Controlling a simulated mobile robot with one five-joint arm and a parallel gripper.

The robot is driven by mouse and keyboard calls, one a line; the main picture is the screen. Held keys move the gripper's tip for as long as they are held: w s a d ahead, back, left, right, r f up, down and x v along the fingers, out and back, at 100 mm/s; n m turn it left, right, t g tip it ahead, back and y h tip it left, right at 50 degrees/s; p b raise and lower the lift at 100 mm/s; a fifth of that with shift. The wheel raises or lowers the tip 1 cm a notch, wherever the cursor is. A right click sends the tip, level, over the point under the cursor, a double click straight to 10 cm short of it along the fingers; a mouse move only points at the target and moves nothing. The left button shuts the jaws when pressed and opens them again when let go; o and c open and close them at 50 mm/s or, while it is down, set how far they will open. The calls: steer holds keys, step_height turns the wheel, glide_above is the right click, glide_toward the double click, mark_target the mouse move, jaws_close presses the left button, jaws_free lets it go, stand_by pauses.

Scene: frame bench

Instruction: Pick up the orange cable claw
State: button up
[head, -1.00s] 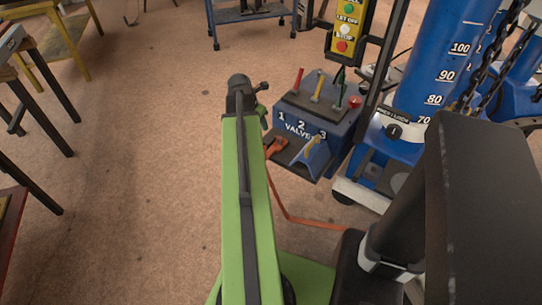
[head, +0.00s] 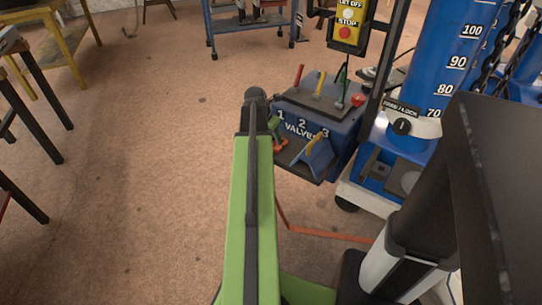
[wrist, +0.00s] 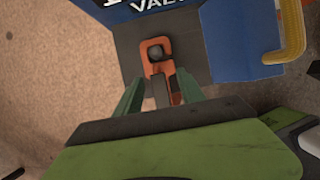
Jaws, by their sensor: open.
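The orange cable claw (wrist: 149,48) lies on the dark grey ledge (wrist: 196,40) at the front of the blue valve box. It has a looped orange head with a dark round part inside. In the head view only a small orange piece of the claw (head: 281,143) shows beside my arm. My gripper (wrist: 158,92) is open, with its two green fingers on either side of the claw's lower part. I cannot tell whether the fingers touch it. In the head view my gripper is mostly hidden behind my green arm.
The blue valve box (head: 318,117) has red, yellow and green levers and a red knob. A yellow handle in a blue holder (head: 316,154) stands right of the claw. An orange cable (head: 325,233) runs along the floor. Open floor (head: 140,170) lies to the left.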

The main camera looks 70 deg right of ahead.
mark_target(274, 147)
steer(key=b+x, duration=0.4)
steer(key=x, duration=0.1)
steer(key=shift+d+f+b, duration=0.15)
steer(key=shift+f+b, duration=0.05)
steer(key=shift+b, duration=0.2)
steer(key=shift+r, duration=0.2)
jaws_close()
stand_by(0.8)
